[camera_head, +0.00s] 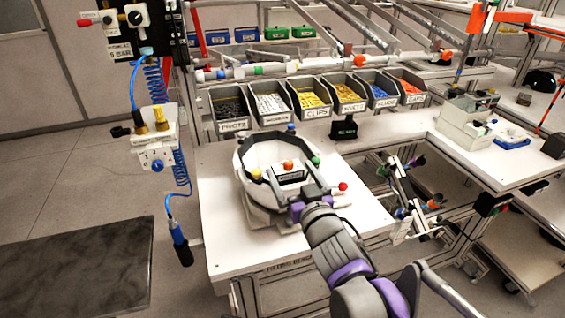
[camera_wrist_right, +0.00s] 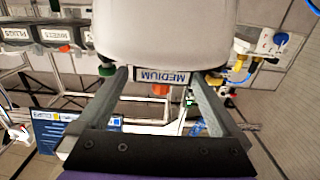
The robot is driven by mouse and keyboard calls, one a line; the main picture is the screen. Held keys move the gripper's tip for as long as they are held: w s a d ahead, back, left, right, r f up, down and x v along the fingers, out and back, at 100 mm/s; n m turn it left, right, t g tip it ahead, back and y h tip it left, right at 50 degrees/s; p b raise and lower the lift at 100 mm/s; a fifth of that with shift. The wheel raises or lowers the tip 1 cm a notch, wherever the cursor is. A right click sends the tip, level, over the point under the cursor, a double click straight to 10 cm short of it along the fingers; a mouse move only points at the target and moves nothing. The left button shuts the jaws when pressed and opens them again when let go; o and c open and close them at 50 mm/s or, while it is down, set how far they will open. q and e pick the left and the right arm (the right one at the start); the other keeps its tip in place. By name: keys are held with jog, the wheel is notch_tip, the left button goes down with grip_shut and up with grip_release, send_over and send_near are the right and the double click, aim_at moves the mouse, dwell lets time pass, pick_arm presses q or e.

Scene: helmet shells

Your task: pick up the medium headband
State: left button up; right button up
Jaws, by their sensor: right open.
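A label reading MEDIUM (camera_wrist_right: 162,77) shows upside down in the right wrist view, below a large pale curved surface (camera_wrist_right: 165,30). I take the label to be on the medium headband. In the head view, a dark ring with a white inside (camera_head: 243,160) sits on the white table, with small coloured knobs around it. My right gripper (camera_head: 308,194) is at the near right side of this ring. In the wrist view its two fingers (camera_wrist_right: 158,82) are open, one on each side of the label. I cannot tell whether they touch anything. My left gripper is not in view.
The white table (camera_head: 230,240) has free room at its front left. Several grey bins (camera_head: 312,100) of small parts stand behind the ring. A blue coiled hose with a tool (camera_head: 180,245) hangs at the left. A dark mat (camera_head: 80,270) lies on the floor.

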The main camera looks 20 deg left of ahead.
jog(key=p+x, duration=0.1)
jog(key=x, duration=0.5)
jog(key=shift+s+a+f, duration=0.1)
jog(key=c, duration=1.2)
